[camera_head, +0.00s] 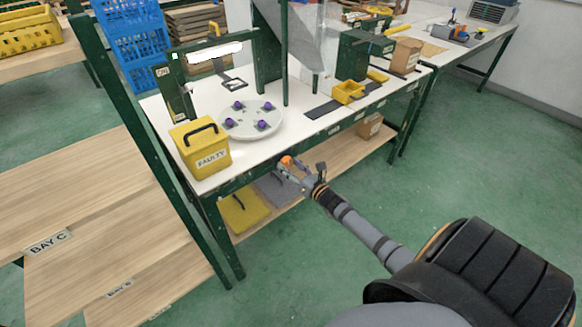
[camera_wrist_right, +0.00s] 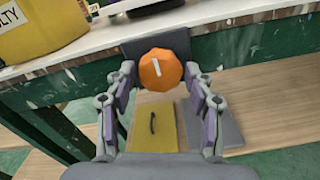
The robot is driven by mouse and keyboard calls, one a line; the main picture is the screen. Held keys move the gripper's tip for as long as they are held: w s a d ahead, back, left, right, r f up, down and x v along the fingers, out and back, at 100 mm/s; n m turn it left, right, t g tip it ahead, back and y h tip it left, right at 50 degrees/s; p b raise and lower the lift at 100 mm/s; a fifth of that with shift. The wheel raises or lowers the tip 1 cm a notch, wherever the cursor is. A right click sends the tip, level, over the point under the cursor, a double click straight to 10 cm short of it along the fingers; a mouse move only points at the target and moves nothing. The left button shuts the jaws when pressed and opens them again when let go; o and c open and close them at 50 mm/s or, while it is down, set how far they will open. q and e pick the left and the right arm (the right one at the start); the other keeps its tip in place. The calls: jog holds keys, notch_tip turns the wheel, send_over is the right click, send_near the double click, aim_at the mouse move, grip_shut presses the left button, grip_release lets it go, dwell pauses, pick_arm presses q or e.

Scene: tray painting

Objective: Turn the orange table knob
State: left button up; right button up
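The orange knob (camera_head: 287,161) is on the front edge of the white-topped workbench. In the right wrist view the knob (camera_wrist_right: 160,72) is faceted, with a short white mark near its middle that stands close to upright. My right gripper (camera_head: 303,174) is at the bench front, at the knob. In the right wrist view its two fingers (camera_wrist_right: 159,76) are spread, one on each side of the knob, with small gaps seeming to show between the fingertips and the knob. My left gripper is not in view.
The workbench (camera_head: 270,146) carries a yellow box labelled FAULTY (camera_head: 203,152) and a round white turntable (camera_head: 235,128) with several purple knobs. A lower shelf (camera_head: 340,150) holds a yellow panel (camera_head: 241,212) and a grey one. Green floor is open to the right.

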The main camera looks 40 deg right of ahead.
jog(key=c, duration=0.7)
